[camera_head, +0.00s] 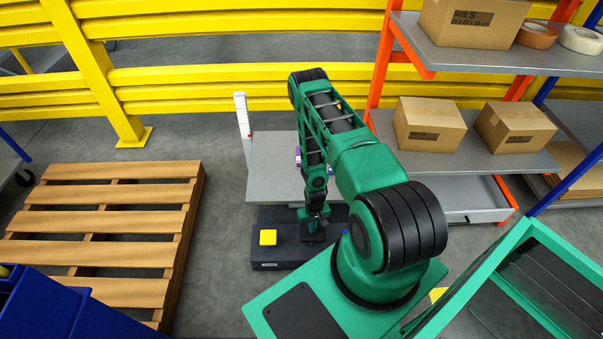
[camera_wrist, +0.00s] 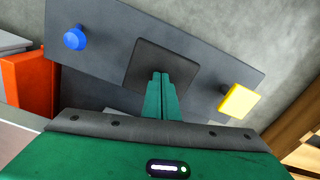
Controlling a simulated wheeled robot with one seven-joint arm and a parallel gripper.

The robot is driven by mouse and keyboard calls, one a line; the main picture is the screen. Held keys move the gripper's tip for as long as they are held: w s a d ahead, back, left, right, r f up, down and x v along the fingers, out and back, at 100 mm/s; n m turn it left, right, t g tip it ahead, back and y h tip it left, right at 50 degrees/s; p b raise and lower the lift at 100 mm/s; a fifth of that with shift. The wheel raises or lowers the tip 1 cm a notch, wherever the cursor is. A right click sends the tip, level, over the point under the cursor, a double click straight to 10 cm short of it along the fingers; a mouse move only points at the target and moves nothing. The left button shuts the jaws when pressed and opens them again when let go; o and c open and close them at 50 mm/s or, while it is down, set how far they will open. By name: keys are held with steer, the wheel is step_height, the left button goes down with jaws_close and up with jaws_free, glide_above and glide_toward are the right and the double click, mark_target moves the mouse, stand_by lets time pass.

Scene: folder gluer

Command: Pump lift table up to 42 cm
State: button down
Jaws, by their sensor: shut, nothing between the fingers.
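The lift table has a grey top (camera_head: 275,165) over a dark base (camera_head: 282,260). A white scale post with a red mark (camera_head: 243,115) stands at the left rear of the top; its numbers are too small to read. On the base are a yellow square button (camera_head: 267,237), a black pedal plate (camera_wrist: 160,66) and a round blue knob (camera_wrist: 75,38). The yellow button also shows in the wrist view (camera_wrist: 239,101). My gripper (camera_wrist: 161,78) is shut and empty, its fingertips over the black pedal plate. I cannot tell whether they touch it. My arm hides part of the top.
A wooden pallet (camera_head: 105,225) lies to the left and a blue bin (camera_head: 75,305) at the lower left. A shelf rack with cardboard boxes (camera_head: 430,124) stands at the right. A yellow guard rail (camera_head: 200,80) runs behind. Bare floor separates the pallet from the lift table.

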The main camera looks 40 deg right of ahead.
steer(key=shift+w+f, duration=0.2)
steer(key=shift+f, duration=3.5)
steer(key=shift+s+r, duration=0.1)
steer(key=shift+r, duration=4.4)
steer(key=shift+f, duration=0.1)
steer(key=shift+f, duration=4.45)
steer(key=shift+r, duration=4.55)
steer(key=shift+f, duration=0.1)
